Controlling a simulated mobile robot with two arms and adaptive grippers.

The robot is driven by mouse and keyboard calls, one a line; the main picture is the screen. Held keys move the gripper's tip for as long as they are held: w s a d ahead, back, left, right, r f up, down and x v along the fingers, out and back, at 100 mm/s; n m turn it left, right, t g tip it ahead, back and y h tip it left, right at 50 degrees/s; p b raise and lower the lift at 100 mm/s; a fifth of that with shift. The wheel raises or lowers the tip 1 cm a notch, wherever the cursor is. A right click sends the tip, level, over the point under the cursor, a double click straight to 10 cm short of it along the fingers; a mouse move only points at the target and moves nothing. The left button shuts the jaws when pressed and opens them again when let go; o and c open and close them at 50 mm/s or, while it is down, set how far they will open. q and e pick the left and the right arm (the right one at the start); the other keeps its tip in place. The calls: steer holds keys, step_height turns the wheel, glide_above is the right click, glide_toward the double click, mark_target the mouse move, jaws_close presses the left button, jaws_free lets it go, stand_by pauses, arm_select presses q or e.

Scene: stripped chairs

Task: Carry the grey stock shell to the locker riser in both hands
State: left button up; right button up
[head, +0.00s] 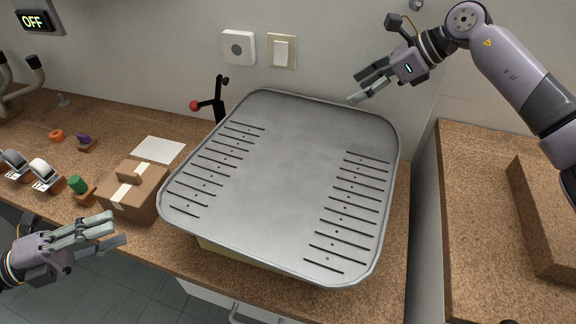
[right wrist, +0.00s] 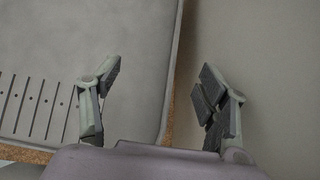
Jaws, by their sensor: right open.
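The grey stock shell (head: 290,150) is a wide, rounded-corner slab with a raised rim and two rows of dark slots. It lies on the brown counter in the head view, with a yellowish thing (head: 235,253) partly hidden under its front edge. It also fills the left of the right wrist view (right wrist: 70,50). My left gripper (head: 119,231) is open and empty, left of the shell's front left corner, apart from it. My right gripper (head: 358,88) is open near the shell's back right corner; in the wrist view (right wrist: 158,75) the rim shows between its fingers, contact unclear.
A cardboard box (head: 130,190) stands close to the shell's left side. A red-knobbed stand (head: 213,108) is behind it. Tape dispensers (head: 43,174) are at left. Past a gap, a brown surface (head: 470,200) at right carries a raised brown block (head: 545,215); I cannot tell which is the riser.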

mark_target(158, 216)
arm_select(q)
steer(key=x, duration=1)
steer(key=shift+w+d, duration=0.15)
steer(key=shift+d, duration=0.15)
arm_select(e)
steer(key=x, duration=1)
steer(key=shift+w+a+f, duration=0.1)
steer(key=shift+a+f, duration=0.1)
steer(key=shift+f, duration=0.05)
